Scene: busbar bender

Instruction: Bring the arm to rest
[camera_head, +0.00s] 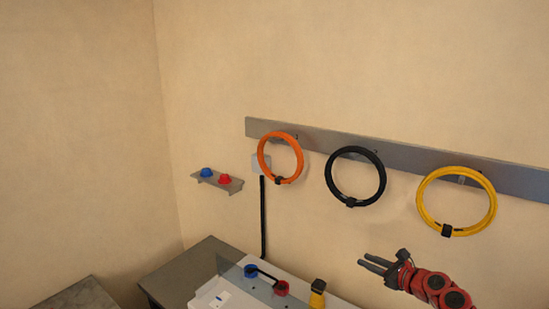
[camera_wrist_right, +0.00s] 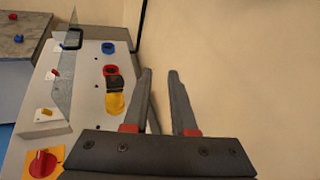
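My right gripper (camera_head: 372,264) is at the lower right of the head view, on a red and black arm. Its two dark fingers point left and stand apart with nothing between them. In the right wrist view the fingers (camera_wrist_right: 160,98) also show a gap, with bare wall behind it. The gripper is to the right of the bender machine (camera_head: 205,297) and apart from it. My left gripper is not in view.
The machine's white top carries a blue part (camera_head: 251,271), a red part (camera_head: 281,288) and a yellow-black part (camera_head: 317,294). Orange (camera_head: 261,155), black (camera_head: 329,178) and yellow (camera_head: 420,202) cable coils hang from a wall rail (camera_head: 400,155). A small shelf (camera_head: 205,181) holds blue and red pieces.

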